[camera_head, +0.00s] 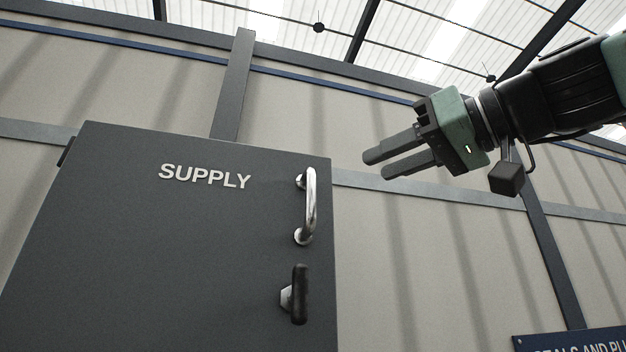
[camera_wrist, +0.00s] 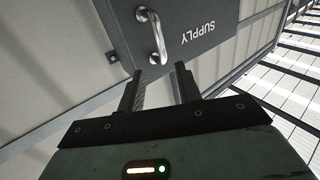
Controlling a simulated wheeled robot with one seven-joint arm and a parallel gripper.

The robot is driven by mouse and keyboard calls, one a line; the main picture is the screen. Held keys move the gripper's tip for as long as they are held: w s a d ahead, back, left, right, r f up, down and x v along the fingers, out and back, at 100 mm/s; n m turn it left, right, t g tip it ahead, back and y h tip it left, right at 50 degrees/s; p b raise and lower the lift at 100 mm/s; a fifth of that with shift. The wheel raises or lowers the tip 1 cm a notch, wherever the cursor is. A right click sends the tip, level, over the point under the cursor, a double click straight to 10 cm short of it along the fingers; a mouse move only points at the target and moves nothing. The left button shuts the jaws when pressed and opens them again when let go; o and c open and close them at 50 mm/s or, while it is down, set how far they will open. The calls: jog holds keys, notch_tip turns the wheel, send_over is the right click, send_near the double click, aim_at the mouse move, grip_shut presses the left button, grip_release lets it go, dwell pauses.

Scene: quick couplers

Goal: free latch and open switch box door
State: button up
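The dark grey switch box door (camera_head: 170,255), lettered SUPPLY, appears shut in the head view. A shiny bar handle (camera_head: 309,205) stands upright near its right edge. Below it is the latch, a black upright lever (camera_head: 299,295) on a pale metal mount. My gripper (camera_head: 374,164) is up and to the right of the handle, apart from the door, with its fingers spread and nothing between them. In the wrist view the handle (camera_wrist: 153,35) appears just beyond the open fingertips (camera_wrist: 160,75), with the lettering upside down. I cannot make out the latch in the wrist view.
A panelled wall (camera_head: 430,250) with grey beams stands behind the box. A dark blue sign (camera_head: 575,342), partly cut off, is at the lower right. The space in front of the door and right of its edge looks clear.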

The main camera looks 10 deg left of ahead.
aim_at(315, 191)
jog(key=p+x, duration=0.5)
jog(key=x, duration=0.9)
grip_shut()
